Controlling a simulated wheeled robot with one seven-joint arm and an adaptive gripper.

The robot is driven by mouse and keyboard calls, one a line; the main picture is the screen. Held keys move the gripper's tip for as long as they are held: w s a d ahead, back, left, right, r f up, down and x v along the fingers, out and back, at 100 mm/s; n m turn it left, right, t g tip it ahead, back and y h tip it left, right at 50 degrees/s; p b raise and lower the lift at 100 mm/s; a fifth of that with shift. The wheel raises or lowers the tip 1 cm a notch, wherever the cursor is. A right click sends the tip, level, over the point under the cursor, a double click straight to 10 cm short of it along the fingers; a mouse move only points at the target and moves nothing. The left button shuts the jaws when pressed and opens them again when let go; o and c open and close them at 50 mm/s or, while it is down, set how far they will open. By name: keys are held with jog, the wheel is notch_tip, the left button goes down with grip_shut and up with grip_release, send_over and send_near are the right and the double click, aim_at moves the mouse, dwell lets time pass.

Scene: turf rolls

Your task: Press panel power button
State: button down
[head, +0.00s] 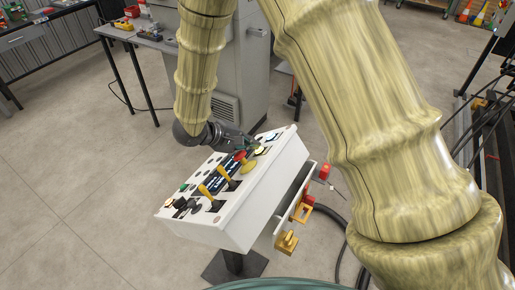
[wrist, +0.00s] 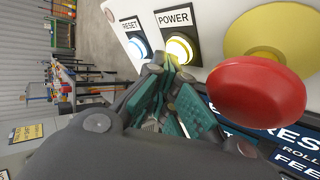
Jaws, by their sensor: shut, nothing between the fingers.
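The white control panel (head: 262,200) stands on a dark post in the head view. In the wrist view the POWER button (wrist: 179,50) is a round lit yellow-white button below its POWER label (wrist: 173,17). My gripper (wrist: 170,70) is shut and empty, with its green-padded fingertips at the lower edge of the POWER button. I cannot tell whether they touch it. In the head view my gripper (head: 252,144) is over the far end of the panel and hides part of that area.
A red mushroom button (wrist: 257,92) on a yellow base is close to the right of my fingers. The white-blue RESET button (wrist: 138,47) is on the left. Yellow levers (head: 228,171) stand up from the panel. A grey cabinet (head: 245,60) is behind.

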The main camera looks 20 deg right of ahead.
jog(key=shift+r+p, duration=0.1)
jog(key=shift+p, duration=0.2)
jog(key=shift+w+a+r+p, duration=0.25)
jog(key=shift+r+p, duration=0.35)
jog(key=shift+p, duration=0.4)
jog(key=shift+w+a+r+p, duration=0.3)
jog(key=shift+r+p, duration=0.25)
jog(key=shift+p, duration=0.25)
jog(key=r+p, duration=0.1)
jog(key=w+a+p, duration=0.1)
jog(key=w+r+p, duration=0.1)
jog(key=p, duration=0.1)
jog(key=shift+a+r, duration=0.25)
jog(key=shift+r, duration=0.1)
